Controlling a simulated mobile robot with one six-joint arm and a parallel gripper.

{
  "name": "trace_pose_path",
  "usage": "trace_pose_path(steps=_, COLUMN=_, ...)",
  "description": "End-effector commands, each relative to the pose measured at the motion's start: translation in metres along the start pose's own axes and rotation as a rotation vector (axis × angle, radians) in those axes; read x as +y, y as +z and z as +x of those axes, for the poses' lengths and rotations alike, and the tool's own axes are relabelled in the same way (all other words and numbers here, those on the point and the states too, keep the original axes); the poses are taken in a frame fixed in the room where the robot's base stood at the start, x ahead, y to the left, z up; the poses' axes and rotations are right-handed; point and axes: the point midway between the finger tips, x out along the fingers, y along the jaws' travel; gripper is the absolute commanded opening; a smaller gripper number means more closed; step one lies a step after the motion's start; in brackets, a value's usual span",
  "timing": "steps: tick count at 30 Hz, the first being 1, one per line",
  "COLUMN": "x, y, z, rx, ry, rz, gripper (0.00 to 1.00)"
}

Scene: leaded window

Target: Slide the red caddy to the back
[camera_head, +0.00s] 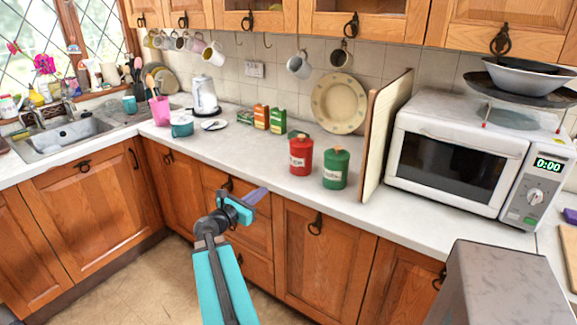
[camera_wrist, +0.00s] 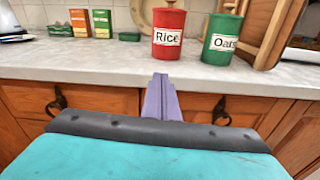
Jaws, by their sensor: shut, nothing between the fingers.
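The red caddy (camera_head: 301,155) stands upright on the pale countertop (camera_head: 250,152), right of the small boxes. In the wrist view the red caddy (camera_wrist: 168,34) carries a "Rice" label and stands close to the counter's front part. My gripper (camera_head: 258,196) is in front of the counter, below and to the left of the red caddy in the head view, apart from it. Its purple fingers (camera_wrist: 161,98) are shut with nothing between them and point toward the counter edge. The caddy's base shows fully on the counter.
A green caddy (camera_head: 336,169) labelled "Oats" in the wrist view stands just right of the red one. A plate (camera_head: 339,103) leans on the tiled wall behind. A tall board (camera_head: 385,130) and a microwave (camera_head: 455,150) stand right. Small boxes (camera_head: 277,120) stand back left.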

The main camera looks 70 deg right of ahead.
Motion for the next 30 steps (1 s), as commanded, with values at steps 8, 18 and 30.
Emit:
trace_pose_path(steps=8, x=-0.009, y=0.039, z=0.017, rx=-0.077, ry=-0.011, rz=-0.079, gripper=0.0)
trace_pose_path(steps=18, x=-0.01, y=0.038, z=0.018, rx=-0.075, ry=-0.012, rz=-0.078, gripper=0.0)
trace_pose_path(steps=30, x=-0.01, y=0.042, z=0.05, rx=-0.074, ry=-0.015, rz=-0.077, gripper=0.0)
